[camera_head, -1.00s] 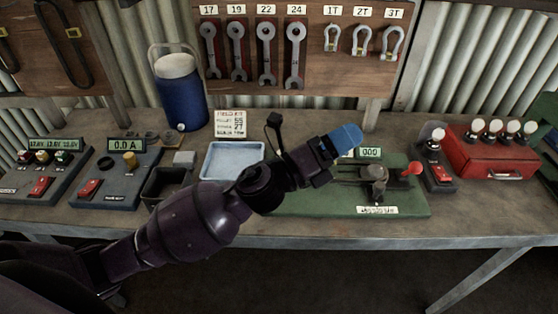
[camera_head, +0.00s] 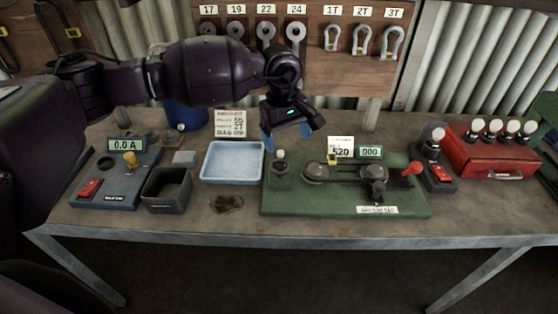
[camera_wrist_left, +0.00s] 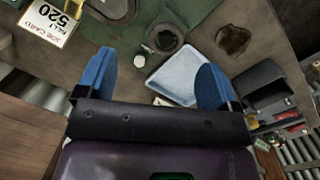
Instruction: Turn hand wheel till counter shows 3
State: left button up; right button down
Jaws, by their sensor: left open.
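A green baseplate (camera_head: 330,203) on the bench carries the counter (camera_head: 370,152), which reads 000. At the plate's left end is a small dark hand wheel (camera_head: 281,169) with a pale knob (camera_head: 281,154). In the left wrist view the wheel (camera_wrist_left: 163,38) and knob (camera_wrist_left: 140,61) lie ahead of the fingers. A dark belt-like unit (camera_head: 345,173) and a red-knobbed lever (camera_head: 412,168) sit further right. My left gripper (camera_head: 288,135) is open and empty, blue fingers pointing down, just above and behind the wheel, apart from it. My right gripper is not in view.
A card reading 520 (camera_head: 340,148) stands behind the belt unit. A pale blue tray (camera_head: 232,178) and a dark bin (camera_head: 168,200) are left of the plate. A lamp switch box (camera_head: 437,175) and red toolbox (camera_head: 490,155) stand right. The bench front is mostly clear.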

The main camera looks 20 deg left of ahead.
aim_at(279, 164)
pick_arm(q)
jog(key=shift+y, duration=0.6)
jog(key=f, duration=0.3)
jog(key=a+f+p, duration=0.1)
jog(key=f, duration=0.2)
jog(key=w+a+f, duration=0.1)
jog(key=f, duration=0.3)
jog(key=shift+a, duration=0.1)
jog(key=c, duration=0.9)
